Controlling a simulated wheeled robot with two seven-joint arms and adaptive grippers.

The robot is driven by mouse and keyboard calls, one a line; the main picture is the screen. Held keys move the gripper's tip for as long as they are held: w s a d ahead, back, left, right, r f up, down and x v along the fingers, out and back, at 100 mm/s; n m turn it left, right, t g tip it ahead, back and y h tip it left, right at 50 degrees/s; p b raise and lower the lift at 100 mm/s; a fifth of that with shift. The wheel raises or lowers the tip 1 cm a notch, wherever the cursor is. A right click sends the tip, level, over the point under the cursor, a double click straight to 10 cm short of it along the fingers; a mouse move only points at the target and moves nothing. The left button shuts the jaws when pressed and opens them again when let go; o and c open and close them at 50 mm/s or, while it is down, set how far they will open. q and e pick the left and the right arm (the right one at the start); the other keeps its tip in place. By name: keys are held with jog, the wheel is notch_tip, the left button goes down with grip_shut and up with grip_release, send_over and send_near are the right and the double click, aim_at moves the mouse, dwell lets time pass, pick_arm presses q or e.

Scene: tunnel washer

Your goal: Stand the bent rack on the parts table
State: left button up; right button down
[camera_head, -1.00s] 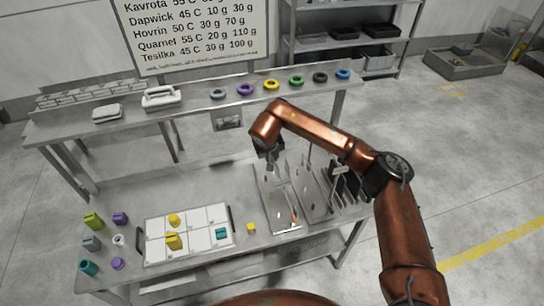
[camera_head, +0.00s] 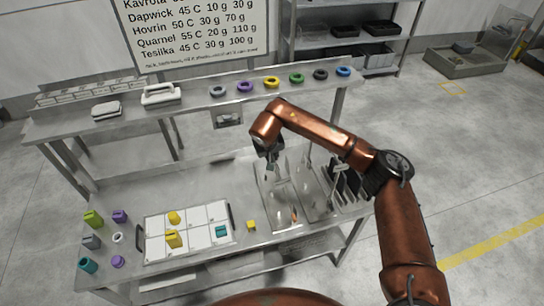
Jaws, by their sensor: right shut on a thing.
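My right gripper (camera_head: 268,157) is over the back left of the metal racks on the right part of the parts table (camera_head: 110,190). It is shut on a grey metal rack (camera_head: 283,222) with thin upright prongs. I cannot make out a bend in it, or whether its base is clear of the table. A second metal rack (camera_head: 318,212) stands close beside it on the right. The wrist hides part of the grip. My left gripper is out of view.
A white sectioned tray (camera_head: 190,212) with yellow and teal parts lies left of the racks, and a small yellow block (camera_head: 251,225) between. A black slotted holder (camera_head: 345,180) stands at the right. A raised shelf (camera_head: 200,101) with coloured rings runs behind.

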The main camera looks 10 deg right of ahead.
jog(key=shift+w+r, duration=0.1)
jog(key=c, duration=2.1)
grip_release()
jog(key=shift+o, duration=0.3)
jog(key=shift+s+f, duration=0.2)
jog(key=shift+f, duration=0.1)
jog(key=shift+a+r, duration=0.1)
jog(key=shift+r, duration=0.4)
jog(key=v, duration=1.1)
